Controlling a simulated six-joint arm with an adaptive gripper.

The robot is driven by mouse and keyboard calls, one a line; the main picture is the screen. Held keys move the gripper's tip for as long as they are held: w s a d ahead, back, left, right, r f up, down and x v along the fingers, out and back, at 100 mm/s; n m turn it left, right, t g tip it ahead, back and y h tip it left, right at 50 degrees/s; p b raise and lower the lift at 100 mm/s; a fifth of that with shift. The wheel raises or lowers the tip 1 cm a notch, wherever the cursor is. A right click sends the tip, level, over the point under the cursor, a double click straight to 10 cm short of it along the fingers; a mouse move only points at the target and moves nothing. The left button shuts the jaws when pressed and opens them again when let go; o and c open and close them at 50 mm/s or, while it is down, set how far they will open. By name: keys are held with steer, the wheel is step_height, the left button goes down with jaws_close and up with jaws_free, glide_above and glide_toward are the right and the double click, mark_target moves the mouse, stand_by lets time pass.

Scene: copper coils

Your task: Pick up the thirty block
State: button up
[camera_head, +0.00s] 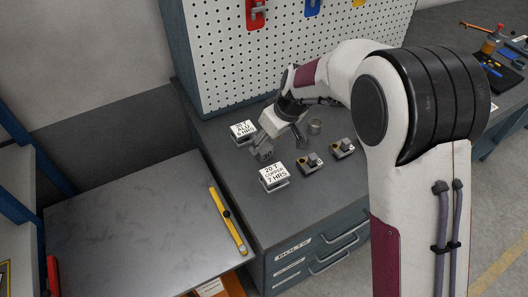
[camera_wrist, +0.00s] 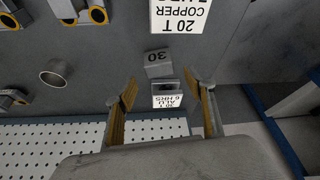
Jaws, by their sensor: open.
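The thirty block is a small grey block marked "30" (camera_head: 265,152). It stands on the dark bench top between two white signs, and it also shows in the wrist view (camera_wrist: 158,62). My gripper (camera_head: 283,140) is above the bench beside the block. In the wrist view, my gripper's two fingers (camera_wrist: 163,88) are spread apart with nothing held. The block appears just beyond the fingertips, roughly in line with the gap and slightly left of centre. I cannot tell the exact height of the fingertips over it.
The copper sign (camera_head: 274,176) stands in front of the block, and the ALU sign (camera_head: 243,131) behind it to the left. Two coil pieces (camera_head: 312,163) (camera_head: 343,148) and a grey ring (camera_head: 315,126) stand to the right. A pegboard (camera_head: 290,60) rises behind.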

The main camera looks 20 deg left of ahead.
mark_target(264, 148)
steer(key=shift+f, duration=0.1)
steer(key=shift+d+x, duration=0.2)
steer(key=shift+x, duration=1.25)
steer(key=shift+s+x, duration=0.25)
steer(key=shift+x, duration=0.9)
steer(key=shift+w, duration=0.1)
jaws_close()
